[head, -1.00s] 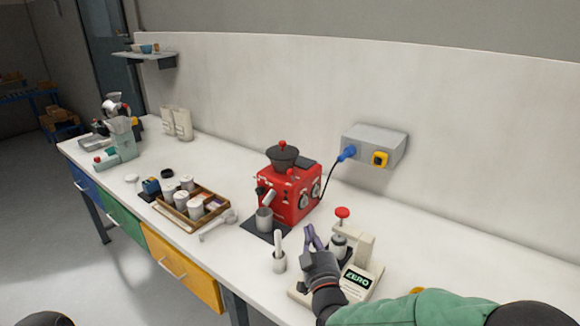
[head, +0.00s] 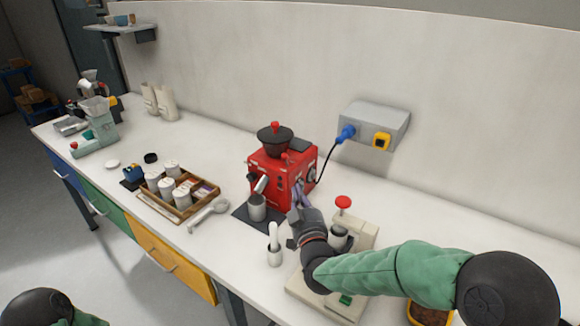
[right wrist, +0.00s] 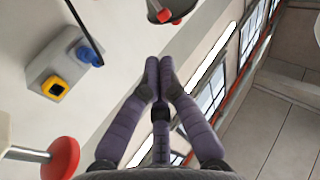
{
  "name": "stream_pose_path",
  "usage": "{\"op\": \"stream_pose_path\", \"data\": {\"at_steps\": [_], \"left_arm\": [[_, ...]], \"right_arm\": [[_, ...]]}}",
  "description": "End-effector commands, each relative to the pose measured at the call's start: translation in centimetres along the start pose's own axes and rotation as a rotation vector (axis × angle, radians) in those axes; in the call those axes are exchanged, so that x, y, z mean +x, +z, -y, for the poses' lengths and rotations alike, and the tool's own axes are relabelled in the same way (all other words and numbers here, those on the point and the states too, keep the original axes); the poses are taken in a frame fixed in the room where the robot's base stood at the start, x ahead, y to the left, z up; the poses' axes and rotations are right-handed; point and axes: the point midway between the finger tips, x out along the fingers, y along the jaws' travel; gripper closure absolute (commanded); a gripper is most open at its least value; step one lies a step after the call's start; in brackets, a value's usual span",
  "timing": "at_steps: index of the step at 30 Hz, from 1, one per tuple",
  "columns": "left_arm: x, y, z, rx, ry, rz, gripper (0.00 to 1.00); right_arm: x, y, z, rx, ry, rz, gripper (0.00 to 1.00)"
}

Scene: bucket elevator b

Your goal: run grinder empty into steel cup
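The red grinder (head: 268,170) with its dark hopper (head: 274,138) stands on the bench by the wall. The steel cup (head: 257,208) stands upright on a dark mat under the grinder's spout. My right gripper (head: 303,192) is at the grinder's right side, close to its front dials; I cannot tell whether it touches them. In the right wrist view its purple fingers (right wrist: 160,72) are drawn together at the tips, with nothing visible between them. My left gripper is out of view; only part of my left arm shows at the lower left.
A scale-like device with a red knob (head: 343,202) stands partly behind my right arm. A wooden tray (head: 206,211) of canisters lies left. The socket box (head: 374,127) feeds the grinder's cable (head: 331,158).

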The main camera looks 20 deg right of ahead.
Motion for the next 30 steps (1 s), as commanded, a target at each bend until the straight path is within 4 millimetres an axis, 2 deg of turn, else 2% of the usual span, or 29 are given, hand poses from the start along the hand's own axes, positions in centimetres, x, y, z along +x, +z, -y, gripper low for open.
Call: {"op": "stream_pose_path", "data": {"at_steps": [9,15,21,30], "left_arm": [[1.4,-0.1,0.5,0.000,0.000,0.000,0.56],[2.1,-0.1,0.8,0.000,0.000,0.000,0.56],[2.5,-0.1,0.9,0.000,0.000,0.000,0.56],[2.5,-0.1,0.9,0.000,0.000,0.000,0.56]], "right_arm": [[6.1,0.3,0.1,-0.001,0.000,0.000,1.00],[9.2,0.3,0.1,0.000,0.000,0.000,1.00],[10.9,0.1,0.0,0.000,0.000,0.000,1.00],[11.2,0.1,0.0,0.000,-0.001,0.001,1.00]]}}
